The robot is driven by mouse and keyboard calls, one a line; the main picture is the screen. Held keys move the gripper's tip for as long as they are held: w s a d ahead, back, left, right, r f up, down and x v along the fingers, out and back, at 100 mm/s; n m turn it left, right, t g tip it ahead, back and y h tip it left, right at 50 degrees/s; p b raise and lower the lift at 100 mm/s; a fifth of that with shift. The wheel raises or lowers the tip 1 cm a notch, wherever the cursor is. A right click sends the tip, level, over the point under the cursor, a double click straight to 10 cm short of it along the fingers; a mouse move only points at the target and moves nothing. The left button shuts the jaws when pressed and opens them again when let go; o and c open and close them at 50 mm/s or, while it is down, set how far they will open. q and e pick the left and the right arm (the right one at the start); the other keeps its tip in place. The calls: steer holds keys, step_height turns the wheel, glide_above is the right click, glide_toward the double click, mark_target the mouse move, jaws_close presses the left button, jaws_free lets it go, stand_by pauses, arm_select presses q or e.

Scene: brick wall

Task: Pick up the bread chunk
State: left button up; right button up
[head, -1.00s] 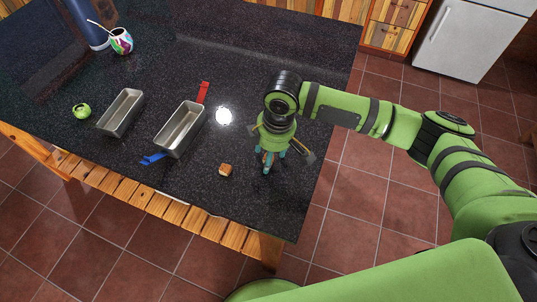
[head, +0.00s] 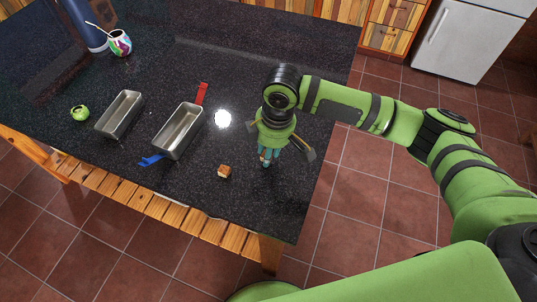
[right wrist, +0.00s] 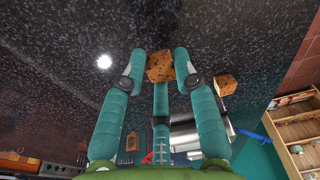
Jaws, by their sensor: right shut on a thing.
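My right gripper (head: 268,160) is over the table's right part, pointing down. In the right wrist view my right gripper (right wrist: 159,72) has its teal fingers closed around a brown bread chunk (right wrist: 159,65), held at the fingertips. In the head view the fingers largely hide this chunk. A second bread chunk (head: 224,171) lies on the dark countertop to the left of the gripper, near the front edge. It also shows in the right wrist view (right wrist: 225,84), to the right of the fingers and apart from them. My left gripper is not in view.
Two metal loaf tins (head: 120,114) (head: 179,130) stand on the dark speckled countertop (head: 210,60). A red handle (head: 202,93) and a blue handle (head: 151,160) lie by the nearer tin. A green fruit (head: 80,113), a colourful cup (head: 119,42) and a blue bottle (head: 84,22) stand left.

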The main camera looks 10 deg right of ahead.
steer(key=r, duration=0.1)
steer(key=r+b, duration=0.1)
steer(key=shift+s+r, duration=0.3)
steer(key=shift+r, duration=0.05)
steer(key=s+d+r+b, duration=0.1)
steer(key=s+r, duration=0.5)
steer(key=s, duration=0.5)
steer(key=shift+d+r, duration=0.35)
